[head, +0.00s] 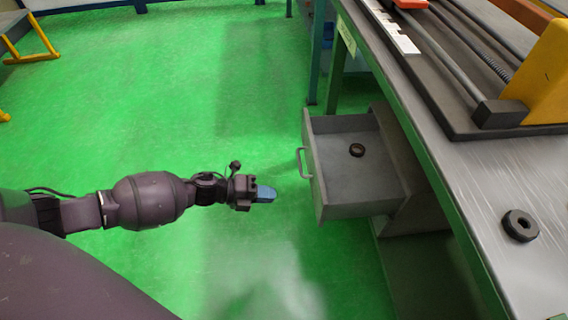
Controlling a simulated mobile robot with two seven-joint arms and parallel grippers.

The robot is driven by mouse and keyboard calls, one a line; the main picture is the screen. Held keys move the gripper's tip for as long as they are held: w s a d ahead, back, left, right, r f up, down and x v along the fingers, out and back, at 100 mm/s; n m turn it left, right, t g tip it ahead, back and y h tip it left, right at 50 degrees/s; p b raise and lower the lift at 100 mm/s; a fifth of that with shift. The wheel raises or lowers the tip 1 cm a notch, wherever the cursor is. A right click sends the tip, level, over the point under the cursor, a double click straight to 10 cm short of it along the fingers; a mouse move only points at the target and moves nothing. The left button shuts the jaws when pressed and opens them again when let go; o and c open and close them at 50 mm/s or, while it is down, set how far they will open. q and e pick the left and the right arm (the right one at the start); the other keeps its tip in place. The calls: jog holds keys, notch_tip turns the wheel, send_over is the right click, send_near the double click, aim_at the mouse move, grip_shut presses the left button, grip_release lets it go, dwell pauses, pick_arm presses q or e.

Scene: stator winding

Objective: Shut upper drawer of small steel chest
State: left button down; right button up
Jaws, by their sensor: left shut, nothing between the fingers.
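The upper drawer (335,197) of the small steel chest (410,216) is pulled out to the left from under the workbench. Its front carries a handle (302,163). A dark ring (357,150) lies inside the drawer. My left gripper (272,194) has blue fingertips, is shut and empty, and is to the left of the drawer front with a small gap, apart from the handle. The chest body is mostly hidden under the bench top. My right gripper is not in view.
The bench top (480,185) overhangs the chest on the right. It bears a dark ring (520,226) and a machine with rods and a yellow block (545,75). Green floor (170,90) to the left is clear. A yellow-legged stand (32,58) is at the far left.

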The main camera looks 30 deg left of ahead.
aim_at(321, 196)
pick_arm(q)
jog(key=b+x, duration=0.2)
jog(key=x, duration=0.9)
jog(key=shift+r, duration=0.1)
jog(key=shift+w+d+r, duration=0.1)
jog(key=shift+w+d, duration=0.35)
jog(key=shift+d, duration=0.15)
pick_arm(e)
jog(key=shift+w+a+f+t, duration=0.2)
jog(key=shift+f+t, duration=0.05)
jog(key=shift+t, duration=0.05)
pick_arm(q)
jog(key=shift+d, duration=0.1)
jog(key=shift+w+d, duration=0.15)
jog(key=w+d+b, duration=0.1)
jog(key=w+d, duration=0.5)
jog(key=d, duration=0.3)
jog(key=w+d+b, duration=0.1)
jog(key=w+d, duration=0.6)
jog(key=d, duration=0.3)
jog(key=shift+d+r, duration=0.15)
jog(key=shift+r, duration=0.05)
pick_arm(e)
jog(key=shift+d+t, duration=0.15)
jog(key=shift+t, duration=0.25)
pick_arm(q)
jog(key=shift+w+r, duration=0.1)
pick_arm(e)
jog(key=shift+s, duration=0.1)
